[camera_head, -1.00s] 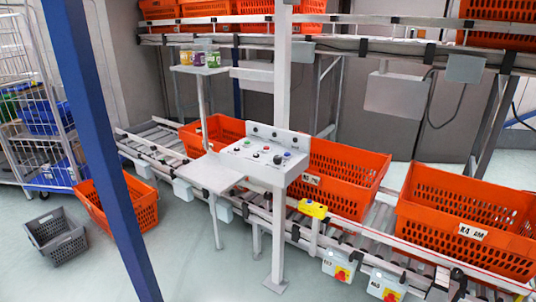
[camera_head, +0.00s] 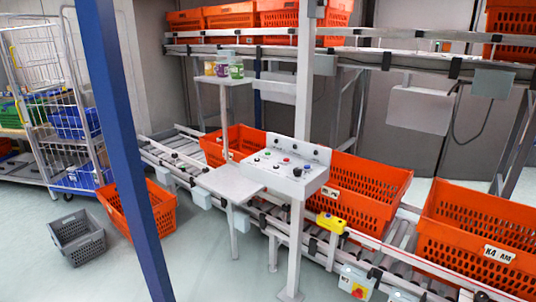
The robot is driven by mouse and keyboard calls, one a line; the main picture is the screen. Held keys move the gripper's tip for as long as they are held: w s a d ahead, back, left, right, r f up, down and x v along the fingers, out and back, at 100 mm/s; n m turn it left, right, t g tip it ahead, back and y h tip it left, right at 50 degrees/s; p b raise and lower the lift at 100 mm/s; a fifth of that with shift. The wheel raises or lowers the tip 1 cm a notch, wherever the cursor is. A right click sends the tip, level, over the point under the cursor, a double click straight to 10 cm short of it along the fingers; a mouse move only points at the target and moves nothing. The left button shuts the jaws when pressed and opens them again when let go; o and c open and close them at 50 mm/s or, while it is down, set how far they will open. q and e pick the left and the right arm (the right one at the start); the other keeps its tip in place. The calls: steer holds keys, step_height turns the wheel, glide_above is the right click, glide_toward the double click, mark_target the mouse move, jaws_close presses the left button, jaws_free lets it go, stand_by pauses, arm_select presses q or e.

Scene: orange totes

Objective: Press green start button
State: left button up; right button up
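A grey-white control panel (camera_head: 272,178) stands on a post beside the roller conveyor, near the middle of the head view. Small buttons and dark knobs sit on its sloped top. A small green button (camera_head: 267,152) appears near the panel's back left edge, though it is tiny at this distance. A blue button (camera_head: 307,167) sits farther right. Neither of my grippers is in view, and nothing touches the panel.
A blue post (camera_head: 124,150) stands close in the left foreground. A small grey table (camera_head: 228,184) adjoins the panel. Orange totes (camera_head: 362,190) sit on the conveyor. A grey crate (camera_head: 77,238) and an orange tote (camera_head: 160,208) stand on the floor.

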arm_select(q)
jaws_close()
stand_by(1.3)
